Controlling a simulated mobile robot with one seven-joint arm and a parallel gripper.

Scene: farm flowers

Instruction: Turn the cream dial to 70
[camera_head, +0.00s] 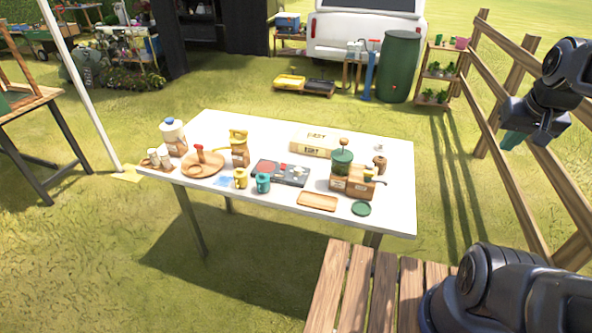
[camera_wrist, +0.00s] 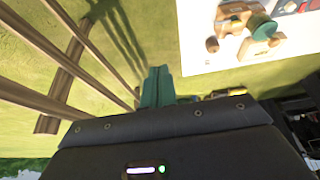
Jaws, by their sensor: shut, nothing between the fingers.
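A flat dark panel (camera_head: 281,173) with small red and pale parts lies near the middle of the white table (camera_head: 390,205). I cannot clearly make out a cream dial on it at this size. Part of the panel also shows at the top right corner of the wrist view (camera_wrist: 290,6). My gripper (camera_head: 512,140) is raised at the right, by the wooden fence and well away from the panel. Its green fingers (camera_wrist: 158,86) are together with nothing between them.
A wooden grinder with a green top (camera_head: 343,162) stands right of the panel. A cream box (camera_head: 318,142) lies behind it, and yellow (camera_head: 241,178) and teal (camera_head: 263,183) mugs stand in front. A wooden tray (camera_head: 317,202) lies at the front edge. The fence (camera_head: 520,160) is at the right.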

